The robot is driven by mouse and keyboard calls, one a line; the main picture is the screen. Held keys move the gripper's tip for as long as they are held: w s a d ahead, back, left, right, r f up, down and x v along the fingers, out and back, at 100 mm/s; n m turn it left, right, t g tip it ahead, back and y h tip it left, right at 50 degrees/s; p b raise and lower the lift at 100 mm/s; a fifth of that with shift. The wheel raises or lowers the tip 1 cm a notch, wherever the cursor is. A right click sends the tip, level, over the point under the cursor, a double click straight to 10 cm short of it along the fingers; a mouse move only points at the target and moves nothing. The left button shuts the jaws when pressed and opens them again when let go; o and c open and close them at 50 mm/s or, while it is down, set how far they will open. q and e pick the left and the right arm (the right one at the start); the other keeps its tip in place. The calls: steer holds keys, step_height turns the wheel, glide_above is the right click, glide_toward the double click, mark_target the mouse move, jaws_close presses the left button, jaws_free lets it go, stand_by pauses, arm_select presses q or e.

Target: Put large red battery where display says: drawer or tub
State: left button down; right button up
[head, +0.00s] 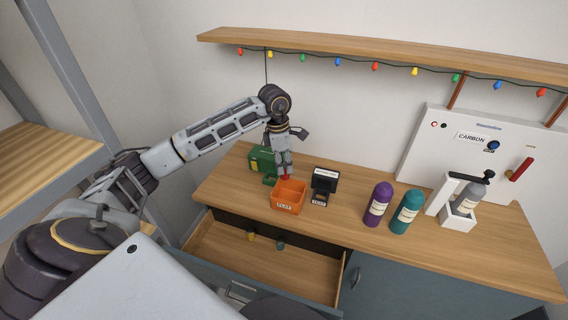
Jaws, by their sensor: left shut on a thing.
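My left gripper (284,170) points down and is shut on the large red battery (285,178), of which only a small red part shows. It holds the battery above the back of the orange tub (289,206), which stands on the counter with a pale label on its front. I cannot tell whether the battery's lower end is inside the tub. A small black display (325,184) stands just right of the tub; its text is too small to read surely. The drawer (222,248) below the counter is open. My right gripper is out of view.
A green box (262,158) stands behind the tub. A purple bottle (378,204) and a teal bottle (408,213) stand to the right, near a white CARBON panel (440,165) and a white holder (458,216). Two small items lie in the drawer. A shelf overhangs the counter.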

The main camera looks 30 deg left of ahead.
mark_target(284, 176)
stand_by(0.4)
arm_select(q)
steer(key=shift+f, duration=0.4)
steer(key=shift+f+b, duration=1.45)
steer(key=shift+f, duration=1.15)
steer(key=c, duration=1.1)
jaws_free()
steer(key=shift+r, duration=0.2)
steer(key=shift+s+a+r, duration=0.15)
steer(key=shift+a+r, duration=0.05)
steer(key=shift+r, duration=1.75)
steer(key=shift+s+a+r, duration=0.1)
steer(key=shift+a+r, duration=0.05)
steer(key=shift+r, duration=1.75)
steer(key=shift+s+a+r, duration=0.15)
steer(key=shift+a+r, duration=0.05)
steer(key=shift+r, duration=1.75)
steer(key=shift+f, duration=0.1)
